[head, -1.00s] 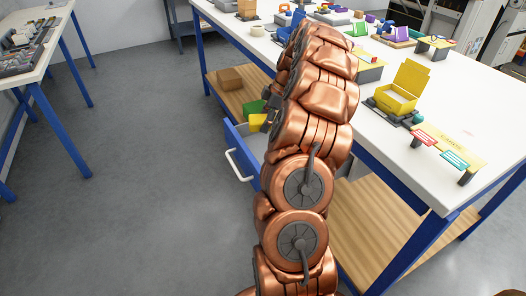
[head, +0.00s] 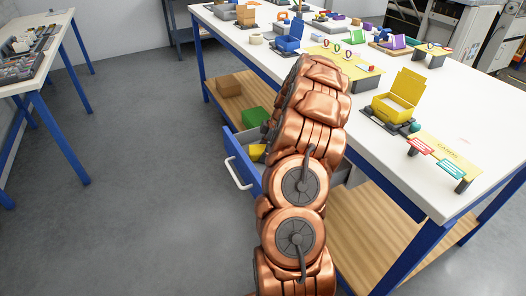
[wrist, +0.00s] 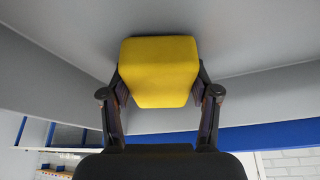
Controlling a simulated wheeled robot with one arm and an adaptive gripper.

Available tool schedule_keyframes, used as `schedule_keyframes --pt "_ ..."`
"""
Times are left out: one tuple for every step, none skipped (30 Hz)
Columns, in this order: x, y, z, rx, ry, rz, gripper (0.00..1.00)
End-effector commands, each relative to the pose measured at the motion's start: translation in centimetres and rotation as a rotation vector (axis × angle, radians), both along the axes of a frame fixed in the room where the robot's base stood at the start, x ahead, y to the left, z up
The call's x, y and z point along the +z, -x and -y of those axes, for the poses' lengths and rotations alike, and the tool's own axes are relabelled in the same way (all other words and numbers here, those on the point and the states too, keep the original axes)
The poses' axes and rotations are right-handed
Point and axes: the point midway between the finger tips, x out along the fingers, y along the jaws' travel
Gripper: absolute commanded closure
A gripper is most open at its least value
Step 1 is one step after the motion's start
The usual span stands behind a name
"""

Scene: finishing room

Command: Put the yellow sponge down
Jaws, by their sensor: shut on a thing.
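The yellow sponge (wrist: 160,72) is between the two dark fingers of my gripper (wrist: 160,95) in the wrist view, with a finger pressed at each side. In the head view a small part of the sponge (head: 257,152) shows inside the open blue drawer (head: 238,150), beside my copper arm. Grey drawer surfaces surround the sponge in the wrist view. I cannot tell whether it touches the drawer bottom. My arm hides most of the gripper and much of the drawer in the head view.
The drawer's white handle (head: 237,173) faces the floor aisle. A green block (head: 254,116) and a brown box (head: 228,84) are on the wooden lower shelf. The white tabletop (head: 420,185) above carries a yellow open box (head: 400,95) and several other items. The grey floor at left is clear.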

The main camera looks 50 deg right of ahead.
Motion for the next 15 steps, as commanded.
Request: schedule_keyframes --pt "-0.01 0.00 0.00 0.000 0.000 0.000 0.90" --pt "-0.06 0.01 0.01 0.000 0.000 0.000 0.90" --pt "-0.16 0.00 0.00 0.000 0.000 0.000 0.90" --pt "-0.25 0.01 0.00 0.000 0.000 0.000 0.90" --pt "-0.33 0.00 -0.01 0.000 -0.001 -0.001 0.90" --pt "-0.41 0.01 0.00 0.000 -0.001 -0.001 0.90" --pt "-0.38 0.02 -0.01 0.000 -0.001 -0.001 0.38" --pt "-0.30 0.02 -0.01 0.000 -0.001 -0.001 0.35" --pt "-0.29 0.02 0.00 0.000 -0.001 -0.001 0.31" --pt "-0.29 0.02 0.00 0.000 -0.001 -0.001 0.28" --pt "-0.29 0.02 0.00 0.000 -0.001 -0.001 0.25" --pt "-0.29 0.02 0.00 0.000 -0.001 -0.001 0.20" --pt "-0.29 0.02 0.00 0.000 -0.001 -0.001 0.17" --pt "-0.29 0.02 0.00 0.000 -0.001 -0.001 0.14" --pt "-0.29 0.03 -0.01 0.000 -0.001 -0.001 0.14"
